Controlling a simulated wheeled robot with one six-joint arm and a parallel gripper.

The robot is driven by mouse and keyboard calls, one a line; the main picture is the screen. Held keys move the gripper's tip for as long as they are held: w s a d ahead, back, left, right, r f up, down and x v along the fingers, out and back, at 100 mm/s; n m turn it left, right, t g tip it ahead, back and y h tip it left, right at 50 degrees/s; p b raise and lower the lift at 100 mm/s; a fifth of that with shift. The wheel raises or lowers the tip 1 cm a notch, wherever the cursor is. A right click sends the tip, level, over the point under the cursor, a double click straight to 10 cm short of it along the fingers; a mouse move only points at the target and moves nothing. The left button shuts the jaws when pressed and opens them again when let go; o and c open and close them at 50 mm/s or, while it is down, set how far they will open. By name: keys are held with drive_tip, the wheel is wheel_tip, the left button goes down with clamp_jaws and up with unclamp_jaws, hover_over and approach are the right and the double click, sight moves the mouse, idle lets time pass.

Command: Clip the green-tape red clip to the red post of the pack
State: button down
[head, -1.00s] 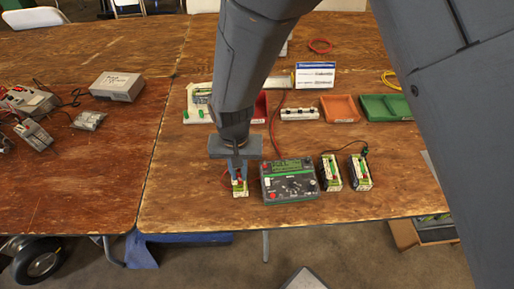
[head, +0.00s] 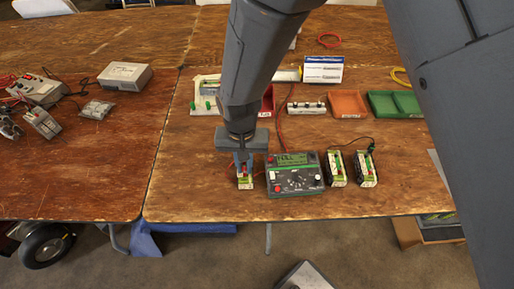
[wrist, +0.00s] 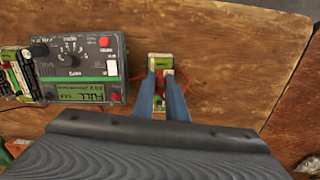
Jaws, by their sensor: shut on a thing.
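My gripper (head: 244,167) points down over the leftmost small pack (head: 245,184), a pale block with green and red parts at the table's front. In the wrist view my two blue fingers (wrist: 161,82) straddle the near part of this pack (wrist: 161,61). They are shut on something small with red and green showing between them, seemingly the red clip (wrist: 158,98). The fingers hide most of it and the red post, so I cannot tell whether the clip sits on the post. The grey-green charger (head: 293,175) stands just right, its display reading FULL.
Two more packs (head: 336,168) (head: 365,169) stand right of the charger, with a black lead behind. Red, orange (head: 348,104) and green (head: 394,104) bins and a white block (head: 306,107) lie farther back. The table's front edge is close; the wood left of the pack is clear.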

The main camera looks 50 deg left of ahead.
sight(244, 163)
idle(0.4)
drive_tip(key=c, duration=1.7)
unclamp_jaws()
drive_tip(key=shift+o, duration=1.1)
drive_tip(key=shift+r+p, duration=2.7)
drive_tip(key=shift+r, duration=1)
